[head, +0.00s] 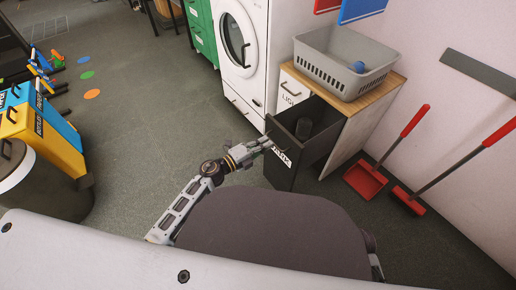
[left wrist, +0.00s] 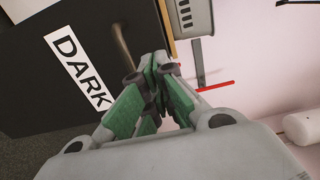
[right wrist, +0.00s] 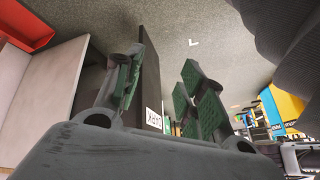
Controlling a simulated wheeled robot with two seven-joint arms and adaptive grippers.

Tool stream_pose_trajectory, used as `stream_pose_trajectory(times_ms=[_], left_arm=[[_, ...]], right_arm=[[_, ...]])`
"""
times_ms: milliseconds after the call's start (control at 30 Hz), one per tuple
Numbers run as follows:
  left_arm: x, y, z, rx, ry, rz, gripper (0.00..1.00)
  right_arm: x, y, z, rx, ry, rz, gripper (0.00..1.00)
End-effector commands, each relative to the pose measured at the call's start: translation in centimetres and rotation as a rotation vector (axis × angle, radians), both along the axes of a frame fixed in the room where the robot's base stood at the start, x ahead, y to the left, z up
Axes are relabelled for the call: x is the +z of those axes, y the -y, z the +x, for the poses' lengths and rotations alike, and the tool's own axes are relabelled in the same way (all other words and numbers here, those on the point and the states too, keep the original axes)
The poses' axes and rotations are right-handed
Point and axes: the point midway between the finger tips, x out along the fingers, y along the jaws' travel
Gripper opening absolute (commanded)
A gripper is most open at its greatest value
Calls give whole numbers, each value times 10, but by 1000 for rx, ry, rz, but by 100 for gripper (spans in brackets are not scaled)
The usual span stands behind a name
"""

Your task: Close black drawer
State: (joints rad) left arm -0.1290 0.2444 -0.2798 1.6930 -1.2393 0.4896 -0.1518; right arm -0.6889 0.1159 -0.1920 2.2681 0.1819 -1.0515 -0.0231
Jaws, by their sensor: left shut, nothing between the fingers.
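The black drawer (head: 281,170) stands pulled out of the wood-topped cabinet, with a dark item (head: 304,128) inside. Its front carries a white DARK label, which also shows on the drawer front in the left wrist view (left wrist: 30,45). A metal handle (left wrist: 124,48) sticks out beside the label. My left gripper (head: 284,148) is shut and empty, at the drawer's front near the handle; I cannot tell whether it touches. It also shows in the left wrist view (left wrist: 158,68). My right gripper (right wrist: 162,60) is open, with the drawer (right wrist: 150,75) visible beyond its fingers. The head view does not show that gripper.
A grey basket (head: 340,72) with a blue ball sits on the cabinet top (head: 391,85). A white washing machine (head: 245,65) stands left of the drawer. Red dustpan (head: 366,180) and red brush (head: 408,199) are on the right. Floor left of the drawer is clear.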

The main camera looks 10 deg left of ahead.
Motion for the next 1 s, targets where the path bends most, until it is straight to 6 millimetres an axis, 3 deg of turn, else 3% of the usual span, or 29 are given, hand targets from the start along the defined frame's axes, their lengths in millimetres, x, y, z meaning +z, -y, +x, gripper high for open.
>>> stream_pose_trajectory(times_ms=[500,1000], left_arm=[[0,36,36,0,1,0,0],[0,42,41,0,0,0,0]], right_arm=[[-33,-6,-3,-23,31,44,40],[-37,-6,-1,-29,46,53,40]])
